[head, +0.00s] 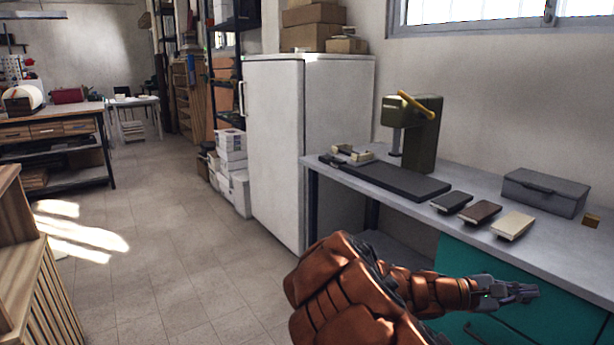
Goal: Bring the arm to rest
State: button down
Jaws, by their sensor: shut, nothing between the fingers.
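My gripper (518,292) is at the lower right in the head view, at the end of my orange-brown arm. It is shut and empty. It is in front of the teal cabinet front (570,305), below the level of the grey worktop (420,215). It looks apart from the objects on the worktop. The forearm reaches from the bottom middle of the picture toward the right.
On the worktop are a green press (425,135) with a yellow lever, a dark mat (385,180), black (451,202), brown (479,212) and cream (513,225) covered blocks, and a grey case (545,192). A white fridge (300,140) stands left. The tiled floor (165,240) is clear.

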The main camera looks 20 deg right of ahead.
jog(key=s+a+r+m+y+p, duration=0.65)
jog(key=s+a+p, duration=0.2)
jog(key=a, duration=0.45)
jog(key=s+a+r+t+y+p, duration=0.1)
jog(key=a+r+y+p, duration=0.1)
jog(key=a, duration=0.7)
jog(key=s+a+r+n+t+y+p, duration=0.1)
jog(key=s+a+r+t+y+p, duration=0.1)
jog(key=a+y+p, duration=0.3)
jog(key=s+a+r+t+y+p, duration=0.1)
jog(key=a+r+y+p, duration=0.1)
jog(key=a, duration=1.2)
jog(key=shift+s+r+t+y+p, duration=0.4)
jog(key=shift+y+p, duration=0.35)
jog(key=shift+p, duration=0.2)
